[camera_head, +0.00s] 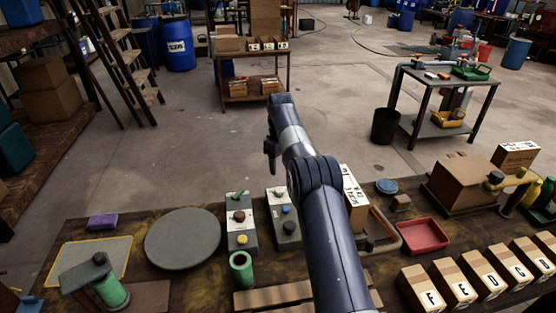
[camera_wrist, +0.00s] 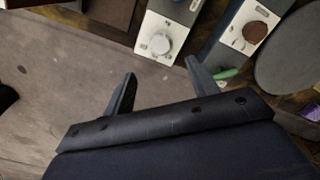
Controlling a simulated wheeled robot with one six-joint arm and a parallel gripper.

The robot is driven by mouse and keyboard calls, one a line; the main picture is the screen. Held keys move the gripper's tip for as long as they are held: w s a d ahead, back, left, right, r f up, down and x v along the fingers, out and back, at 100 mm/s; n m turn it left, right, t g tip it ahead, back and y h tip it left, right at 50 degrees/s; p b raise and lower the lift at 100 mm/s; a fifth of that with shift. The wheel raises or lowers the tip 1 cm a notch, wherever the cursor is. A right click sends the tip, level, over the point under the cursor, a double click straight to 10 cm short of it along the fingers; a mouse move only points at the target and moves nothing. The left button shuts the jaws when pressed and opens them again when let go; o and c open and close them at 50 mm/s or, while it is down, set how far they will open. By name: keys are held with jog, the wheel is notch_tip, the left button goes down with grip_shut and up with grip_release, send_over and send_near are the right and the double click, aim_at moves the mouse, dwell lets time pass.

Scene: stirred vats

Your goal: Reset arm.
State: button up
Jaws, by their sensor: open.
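My arm rises from the bottom of the head view and reaches out over the bench. My gripper shows in the wrist view (camera_wrist: 160,67) with its two dark fingers spread apart and nothing between them. In the head view my gripper (camera_head: 270,152) is a small dark shape at the arm's far end, partly hidden by the wrist. In the wrist view, two control boxes lie beyond the fingers, one with a white knob (camera_wrist: 162,44) and one with a brown knob (camera_wrist: 256,32). I cannot tell the exact gap to them.
The bench holds a round grey plate (camera_head: 182,238), a green cylinder (camera_head: 241,268), a red tray (camera_head: 423,236) and several lettered boxes (camera_head: 454,283). A purple block (camera_head: 102,221) lies at left. Beyond the bench is open floor, with a black bin (camera_head: 385,126) and a cart (camera_head: 440,128).

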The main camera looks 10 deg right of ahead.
aim_at(280, 189)
notch_tip(280, 189, down, 11)
jog(key=shift+r, duration=0.1)
dwell(0.3)
dwell(0.5)
